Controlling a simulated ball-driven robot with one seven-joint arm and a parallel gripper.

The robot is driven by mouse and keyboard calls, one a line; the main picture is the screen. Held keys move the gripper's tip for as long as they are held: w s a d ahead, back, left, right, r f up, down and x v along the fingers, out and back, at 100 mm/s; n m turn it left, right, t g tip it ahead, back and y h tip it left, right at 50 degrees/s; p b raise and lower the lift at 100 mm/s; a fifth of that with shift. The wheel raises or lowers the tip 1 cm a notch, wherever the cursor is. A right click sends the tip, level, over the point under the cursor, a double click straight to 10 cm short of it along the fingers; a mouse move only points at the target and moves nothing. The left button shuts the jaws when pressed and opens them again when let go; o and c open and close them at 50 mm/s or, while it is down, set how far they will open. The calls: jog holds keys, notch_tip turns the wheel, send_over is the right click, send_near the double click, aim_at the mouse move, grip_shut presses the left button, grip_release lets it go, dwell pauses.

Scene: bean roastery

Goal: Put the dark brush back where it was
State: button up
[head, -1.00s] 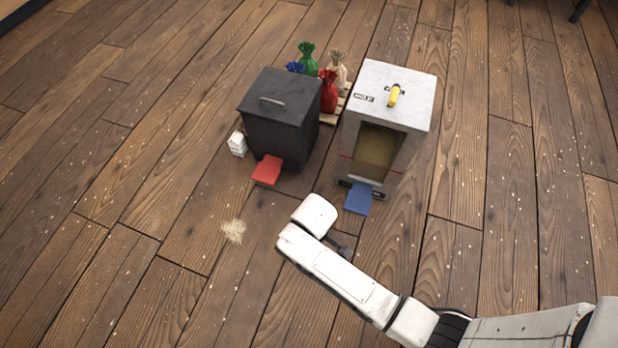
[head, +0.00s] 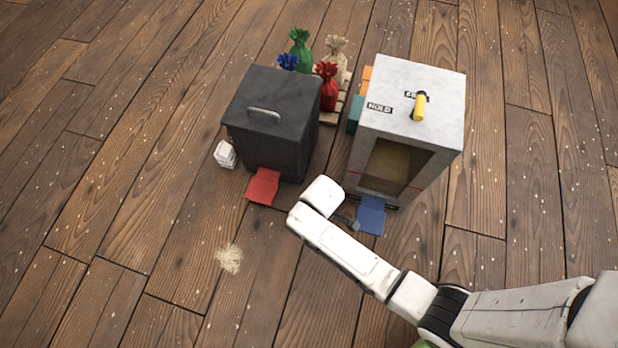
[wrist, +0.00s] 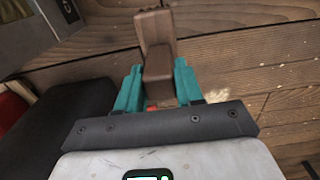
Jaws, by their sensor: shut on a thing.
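In the wrist view my gripper (wrist: 158,72) has its teal fingers shut on a brown, blocky thing (wrist: 155,35), which I take to be the dark brush. It sticks out beyond the fingertips, above the plank floor. In the head view the white end of my arm hides most of the gripper and the brush. Only a small dark part shows beside the blue pad (head: 370,216), in front of the white cabinet (head: 415,95). I cannot tell how high the brush is held.
A dark bin (head: 270,125) with a red pad (head: 263,187) stands to the left of the cabinet. Several sacks (head: 328,88) stand behind it. A small white stack (head: 225,155) is at its left. Pale chaff (head: 229,259) lies on the floor. The floor at left is clear.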

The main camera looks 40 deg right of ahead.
jog(key=w+f+b, duration=0.5)
jog(key=f+b, duration=0.1)
jog(key=f, duration=0.3)
jog(key=shift+w+d+f, duration=0.15)
jog(key=shift+w+d, duration=0.2)
jog(key=shift+w, duration=0.05)
jog(key=shift+f+b, duration=0.15)
jog(key=shift+b, duration=0.15)
jog(key=o, duration=1.1)
notch_tip(320, 180, up, 12)
jog(key=p, duration=0.7)
jog(key=shift+s, duration=0.1)
